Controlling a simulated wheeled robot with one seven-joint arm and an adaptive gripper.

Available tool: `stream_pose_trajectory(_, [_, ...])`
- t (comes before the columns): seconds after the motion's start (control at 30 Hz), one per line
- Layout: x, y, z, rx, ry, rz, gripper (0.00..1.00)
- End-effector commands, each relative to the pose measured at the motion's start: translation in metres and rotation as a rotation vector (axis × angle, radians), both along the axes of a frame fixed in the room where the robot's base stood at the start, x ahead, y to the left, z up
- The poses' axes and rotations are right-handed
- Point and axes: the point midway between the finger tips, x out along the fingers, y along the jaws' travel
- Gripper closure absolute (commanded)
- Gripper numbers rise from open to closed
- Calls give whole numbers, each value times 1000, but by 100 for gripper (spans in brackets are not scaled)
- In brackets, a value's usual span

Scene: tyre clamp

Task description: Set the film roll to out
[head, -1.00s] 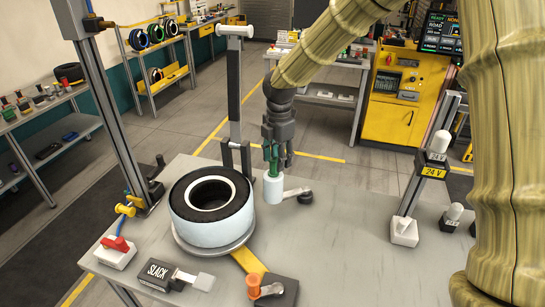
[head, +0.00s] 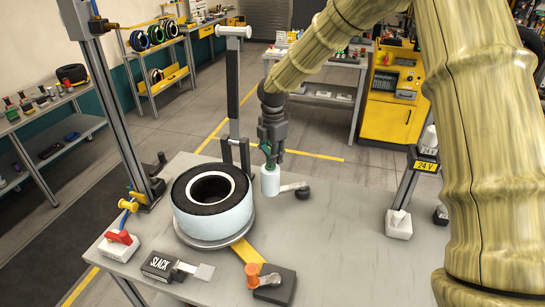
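The likely film roll is a small white upright cylinder (head: 270,182), standing right of the wrapped tyre at the inner end of a short grey arm with a dark knob (head: 303,192). My gripper (head: 270,160) points down at the top of this cylinder. The tyre (head: 180,190), wrapped in pale film, lies on a round turntable (head: 203,243).
A 24 V lever unit (head: 398,225) stands at right. The table between is clear.

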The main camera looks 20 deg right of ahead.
Motion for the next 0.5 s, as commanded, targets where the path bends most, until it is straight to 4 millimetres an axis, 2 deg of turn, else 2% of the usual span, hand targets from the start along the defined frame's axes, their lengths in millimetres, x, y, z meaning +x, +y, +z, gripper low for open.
stream_pose_trajectory(0.03, [1, 0, -4, -1, 4, 0, 70])
stream_pose_trajectory(0.1, [3, 1, -4, 0, 4, 1, 58])
stream_pose_trajectory(0.13, [3, 1, -5, 0, 5, 1, 54])
stream_pose_trajectory(0.5, [3, 0, -4, 0, 4, 0, 54])
